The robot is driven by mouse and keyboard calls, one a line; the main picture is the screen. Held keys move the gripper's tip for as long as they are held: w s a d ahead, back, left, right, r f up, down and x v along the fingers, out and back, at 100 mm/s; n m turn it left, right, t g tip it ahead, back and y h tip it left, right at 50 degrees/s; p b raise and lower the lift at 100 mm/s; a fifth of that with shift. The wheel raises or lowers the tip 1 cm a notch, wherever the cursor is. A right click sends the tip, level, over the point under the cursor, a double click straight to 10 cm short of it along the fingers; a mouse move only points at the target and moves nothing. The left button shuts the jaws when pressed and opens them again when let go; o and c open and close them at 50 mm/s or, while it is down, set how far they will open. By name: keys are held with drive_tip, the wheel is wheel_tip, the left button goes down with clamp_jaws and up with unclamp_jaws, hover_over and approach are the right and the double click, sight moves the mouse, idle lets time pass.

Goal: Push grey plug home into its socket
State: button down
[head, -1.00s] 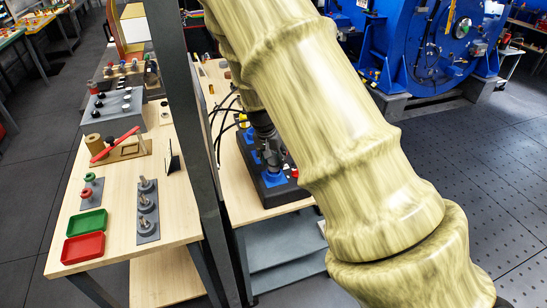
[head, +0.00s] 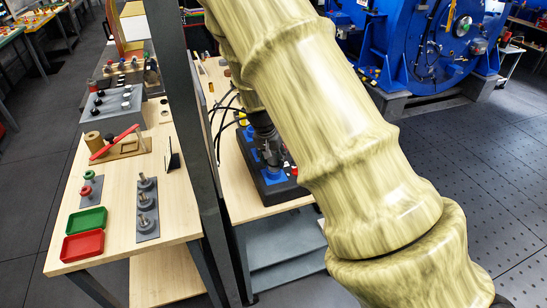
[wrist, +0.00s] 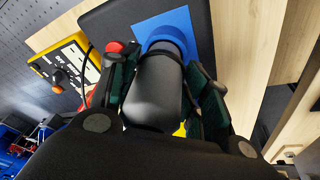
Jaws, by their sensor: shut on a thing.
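The grey plug (wrist: 155,92) is a thick dark cylinder in the middle of the wrist view. Its far end meets the round blue socket (wrist: 172,34), which stands on a blue square plate. The plug is in line with the socket, but I cannot tell how deep it sits. My gripper (wrist: 160,85) is shut on the plug, with one finger on each side. In the head view my gripper (head: 268,150) is right above the blue socket plate (head: 275,178), and the plug is mostly hidden there.
The socket is on a dark base (head: 285,193) near the front edge of a wooden bench. A red knob (wrist: 114,47) and a yellow-framed box (wrist: 65,60) are to the left in the wrist view. Black cables (head: 222,120) hang beside my gripper. A grey post (head: 190,130) stands left of it.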

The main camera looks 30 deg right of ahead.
drive_tip(key=shift+f+b, duration=0.5)
drive_tip(key=shift+f, duration=0.7)
drive_tip(key=c, duration=0.6)
unclamp_jaws()
drive_tip(key=shift+r, duration=0.15)
drive_tip(key=v, duration=1.1)
drive_tip(key=shift+s+r, duration=0.1)
drive_tip(key=shift+r, duration=0.25)
